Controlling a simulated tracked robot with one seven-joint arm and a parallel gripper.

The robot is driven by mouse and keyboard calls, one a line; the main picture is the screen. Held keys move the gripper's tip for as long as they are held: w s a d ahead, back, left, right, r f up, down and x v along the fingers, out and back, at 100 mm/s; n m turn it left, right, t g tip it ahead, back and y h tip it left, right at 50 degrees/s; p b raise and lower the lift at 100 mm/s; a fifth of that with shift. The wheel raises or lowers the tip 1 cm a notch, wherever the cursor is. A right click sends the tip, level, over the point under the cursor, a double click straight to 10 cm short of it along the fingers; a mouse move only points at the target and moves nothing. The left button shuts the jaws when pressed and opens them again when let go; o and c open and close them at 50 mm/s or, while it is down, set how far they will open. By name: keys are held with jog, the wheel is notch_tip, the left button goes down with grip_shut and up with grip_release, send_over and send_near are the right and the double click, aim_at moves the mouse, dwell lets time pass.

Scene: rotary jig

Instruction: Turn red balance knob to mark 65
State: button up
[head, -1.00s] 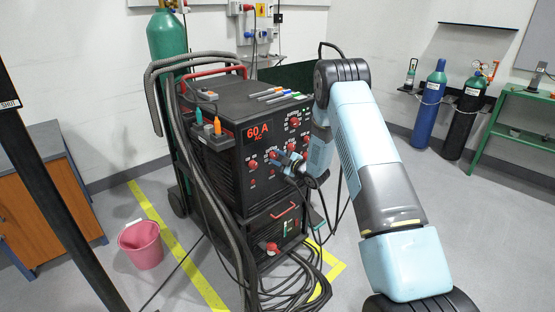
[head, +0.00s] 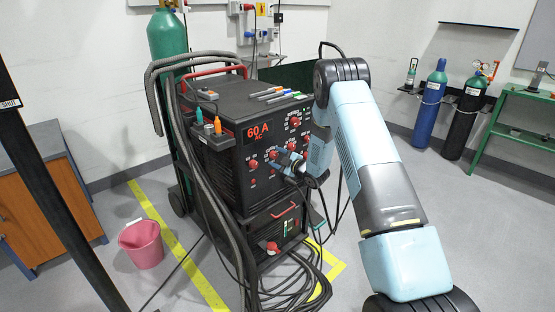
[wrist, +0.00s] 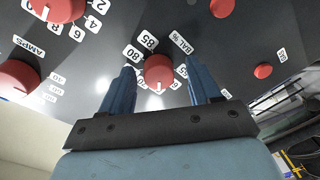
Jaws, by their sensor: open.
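The red balance knob (wrist: 158,71) shows in the wrist view on the dark front panel, beside a "BAL %" label (wrist: 181,40). Number labels sit around it, among them 85 and 80; others are partly hidden by my fingers. A white pointer line shows on the knob's lower side. My gripper (wrist: 160,88) is open, with one blue finger on each side of the knob and a gap on both sides. In the head view my gripper (head: 283,159) is at the front of the welding machine (head: 225,155), and the knob is hard to make out there.
Other red knobs sit close by: the AMPS knob (wrist: 18,77), one at the top left (wrist: 58,8) and a small one at the right (wrist: 263,71). Cables (head: 285,285) hang and coil at the machine's front. A pink bucket (head: 141,245) stands on the floor at left.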

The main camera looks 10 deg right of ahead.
jog(key=v, duration=1.3)
jog(key=shift+s+d, duration=0.25)
jog(key=shift+d, duration=0.05)
